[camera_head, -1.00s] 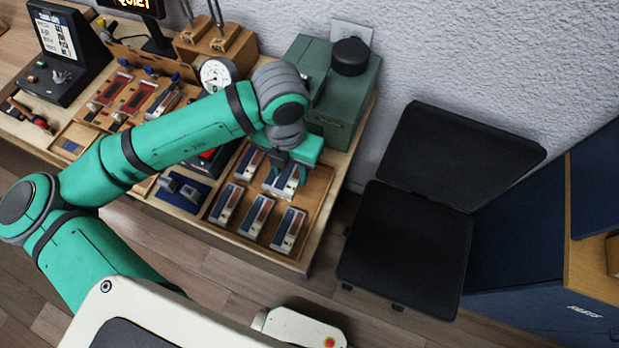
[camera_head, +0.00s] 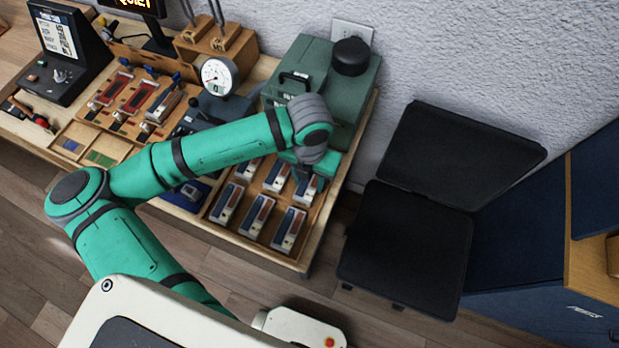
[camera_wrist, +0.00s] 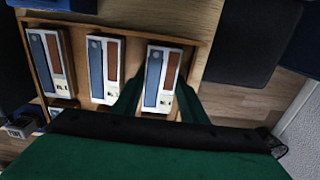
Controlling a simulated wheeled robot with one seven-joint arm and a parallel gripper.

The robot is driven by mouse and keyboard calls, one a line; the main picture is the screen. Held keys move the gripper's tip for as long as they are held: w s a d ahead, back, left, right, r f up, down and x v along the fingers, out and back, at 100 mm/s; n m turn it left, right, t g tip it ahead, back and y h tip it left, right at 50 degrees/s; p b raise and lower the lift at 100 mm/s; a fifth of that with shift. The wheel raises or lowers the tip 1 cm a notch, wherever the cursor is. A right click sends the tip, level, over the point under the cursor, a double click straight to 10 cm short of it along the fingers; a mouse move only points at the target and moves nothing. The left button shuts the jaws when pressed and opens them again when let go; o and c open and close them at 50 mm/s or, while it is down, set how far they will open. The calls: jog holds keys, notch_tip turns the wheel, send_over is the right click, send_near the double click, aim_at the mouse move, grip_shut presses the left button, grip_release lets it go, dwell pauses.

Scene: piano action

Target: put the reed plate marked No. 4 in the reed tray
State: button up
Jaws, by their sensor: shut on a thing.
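My gripper (camera_wrist: 160,100) is shut on a reed plate (camera_wrist: 163,78), with one green finger on each long side. This plate is white with a blue and a brown strip; I cannot read its mark clearly. It is at the right end of the far row in the wooden reed tray (camera_wrist: 203,52). I cannot tell whether it rests on the tray floor or hangs just above it. In the head view my gripper (camera_head: 305,178) is over the tray's right part and mostly hides that plate.
Similar plates stand to the left, including a middle one (camera_wrist: 104,72) and a left one (camera_wrist: 52,65). A near plate (camera_head: 289,230) lies in the front row. A green box (camera_head: 345,95) stands behind the tray, and an open black case (camera_head: 410,245) is to the right.

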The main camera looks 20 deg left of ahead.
aim_at(309, 182)
jog(key=shift+f, duration=0.15)
jog(key=o, duration=0.8)
notch_tip(309, 182, up, 12)
jog(key=shift+r, duration=0.2)
dwell(0.4)
